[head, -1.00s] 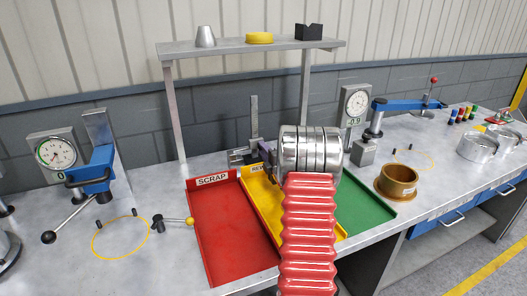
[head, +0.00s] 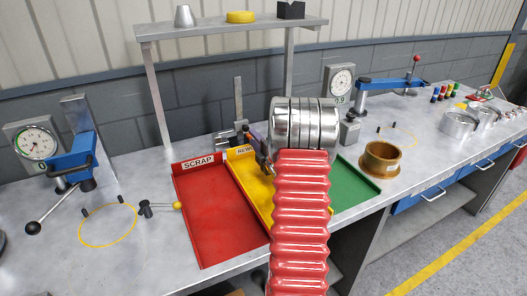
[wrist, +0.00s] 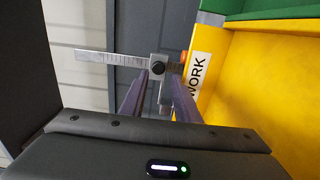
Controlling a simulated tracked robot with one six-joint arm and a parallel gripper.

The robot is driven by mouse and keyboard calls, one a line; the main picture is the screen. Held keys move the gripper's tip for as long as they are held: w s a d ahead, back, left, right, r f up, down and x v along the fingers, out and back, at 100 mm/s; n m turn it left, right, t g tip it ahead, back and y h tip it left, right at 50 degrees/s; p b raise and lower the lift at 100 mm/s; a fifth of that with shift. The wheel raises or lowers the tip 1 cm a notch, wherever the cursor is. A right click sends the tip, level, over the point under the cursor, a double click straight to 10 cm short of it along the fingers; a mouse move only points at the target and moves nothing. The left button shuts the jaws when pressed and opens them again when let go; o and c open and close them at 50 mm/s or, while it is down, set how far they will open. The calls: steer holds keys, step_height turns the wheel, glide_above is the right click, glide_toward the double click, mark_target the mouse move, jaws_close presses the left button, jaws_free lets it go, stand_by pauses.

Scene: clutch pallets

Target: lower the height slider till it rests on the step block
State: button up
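The height gauge is an upright steel scale (head: 238,100) behind the yellow tray. In the wrist view its scale (wrist: 105,58) lies sideways, with the slider and its dark knob (wrist: 158,67) near its right end. My gripper (wrist: 158,82) has its two purple-grey fingers apart, pointing at the slider, with the knob showing between their tips. I cannot tell whether a finger touches it. In the head view my gripper (head: 260,150) is partly hidden by my arm, close in front of the gauge. The step block cannot be made out clearly.
Red scrap tray (head: 205,215), yellow rework tray (head: 248,182) and green tray (head: 352,185) lie in front of the gauge. A shelf (head: 220,28) stands above. A brass ring (head: 381,162) and a dial gauge (head: 340,82) are at right.

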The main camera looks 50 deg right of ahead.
steer(key=v, duration=0.8)
steer(key=shift+f, duration=0.1)
stand_by(0.3)
steer(key=shift+w+a, duration=0.15)
steer(key=w+a+r+m+g+y, duration=0.1)
steer(key=a+r+m+g, duration=0.3)
steer(key=a, duration=0.7)
steer(key=w+a+r+m+g+y, duration=0.15)
steer(key=a+r+m, duration=0.35)
steer(key=a, duration=0.7)
steer(key=s+a+m+g+y, duration=0.4)
steer(key=s+a+g+y, duration=0.1)
steer(key=s+a, duration=1.6)
steer(key=a, duration=0.4)
steer(key=shift+s+a, duration=0.15)
steer(key=shift+s, duration=0.05)
